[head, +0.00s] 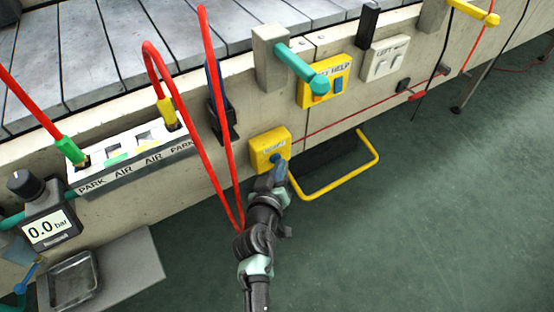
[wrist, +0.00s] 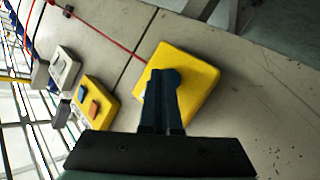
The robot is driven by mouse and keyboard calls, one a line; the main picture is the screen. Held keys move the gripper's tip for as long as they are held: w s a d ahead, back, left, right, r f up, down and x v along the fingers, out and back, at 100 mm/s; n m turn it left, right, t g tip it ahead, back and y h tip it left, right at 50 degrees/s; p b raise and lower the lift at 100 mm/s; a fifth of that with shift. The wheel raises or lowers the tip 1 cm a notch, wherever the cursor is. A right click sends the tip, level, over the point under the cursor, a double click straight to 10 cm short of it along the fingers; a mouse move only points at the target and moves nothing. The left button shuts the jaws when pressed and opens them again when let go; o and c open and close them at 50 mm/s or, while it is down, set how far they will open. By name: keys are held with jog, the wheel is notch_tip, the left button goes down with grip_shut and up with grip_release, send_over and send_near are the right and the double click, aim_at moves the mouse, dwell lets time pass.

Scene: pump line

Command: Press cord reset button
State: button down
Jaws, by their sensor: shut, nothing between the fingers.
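The cord reset box (head: 265,143) is a small yellow box on the conveyor's side wall, with a label too small to read surely. A red cord runs from it to the right. My gripper (head: 278,172) is at its lower right part, fingers shut and empty, pointing at the box. In the wrist view the yellow box (wrist: 199,75) lies right behind the fingers (wrist: 162,80).
A yellow help box (head: 322,80) and a white switch box (head: 384,59) are further right on the wall. A teal lever (head: 301,68) sticks out above. A yellow rail (head: 345,183) juts out at right. Red hoses (head: 190,125) hang left of my arm. Green floor at right is free.

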dwell(0.4)
jog(key=shift+s+d+p, duration=0.4)
jog(key=shift+s+d, duration=0.05)
jog(key=shift+s, duration=0.2)
jog(key=s+d+p, duration=0.1)
jog(key=s, duration=0.1)
jog(key=s+d+p, duration=0.1)
jog(key=s+d, duration=0.1)
dwell(0.4)
jog(key=shift+s, duration=0.1)
dwell(0.5)
